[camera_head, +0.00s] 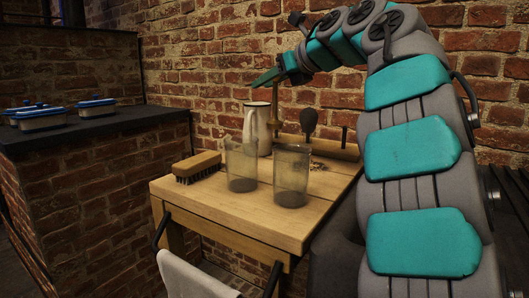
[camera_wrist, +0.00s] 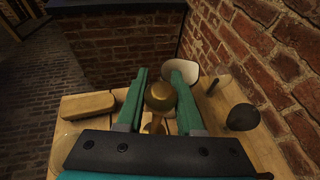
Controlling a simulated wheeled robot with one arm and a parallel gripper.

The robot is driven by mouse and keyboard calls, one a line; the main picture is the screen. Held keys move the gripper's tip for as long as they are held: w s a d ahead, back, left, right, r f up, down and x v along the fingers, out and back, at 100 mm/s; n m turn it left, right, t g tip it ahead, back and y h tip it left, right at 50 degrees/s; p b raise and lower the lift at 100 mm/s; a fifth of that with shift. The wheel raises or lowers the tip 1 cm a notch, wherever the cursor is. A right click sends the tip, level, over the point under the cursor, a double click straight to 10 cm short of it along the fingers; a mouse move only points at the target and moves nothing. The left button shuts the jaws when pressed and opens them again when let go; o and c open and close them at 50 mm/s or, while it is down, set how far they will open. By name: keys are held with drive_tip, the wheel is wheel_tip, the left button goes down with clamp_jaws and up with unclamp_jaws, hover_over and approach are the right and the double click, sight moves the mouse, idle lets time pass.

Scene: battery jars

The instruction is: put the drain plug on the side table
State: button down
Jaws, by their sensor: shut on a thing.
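My gripper (camera_wrist: 161,82) is shut on a brass-coloured piece (camera_wrist: 159,96) with a round knob; its teal fingers lie on both sides of the knob. A slim brass stem (camera_head: 275,104) shows below my gripper (camera_head: 266,78) in the head view, above the back of the wooden bench (camera_head: 225,207). I cannot tell whether its lower end touches the bench. No label marks the drain plug; the brass piece may be it. A dark round-headed thing (camera_head: 309,121) stands to the right and also shows in the wrist view (camera_wrist: 242,117). I cannot tell which surface is the side table.
Two clear jars with dark bottoms (camera_head: 241,165) (camera_head: 291,175), a brush (camera_head: 197,166) and a white pitcher (camera_head: 257,127) stand on the bench. A brick counter (camera_head: 110,121) with blue-lidded dishes (camera_head: 41,117) is left. A dark slatted surface (camera_head: 509,195) is right. Brick wall stands close behind.

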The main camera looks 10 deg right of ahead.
wheel_tip(320, 180, down, 9)
drive_tip(key=b, duration=0.8)
drive_tip(key=shift+s+f, duration=0.1)
drive_tip(key=shift+f, duration=0.05)
drive_tip(key=shift+f+b, duration=0.2)
drive_tip(key=shift+b, duration=0.1)
drive_tip(key=c, duration=0.5)
unclamp_jaws()
drive_tip(key=shift+c, duration=0.2)
approach(273, 120)
drive_tip(key=shift+w+d+p, duration=0.1)
drive_tip(key=shift+w+p, duration=0.25)
drive_tip(key=shift+w, duration=0.05)
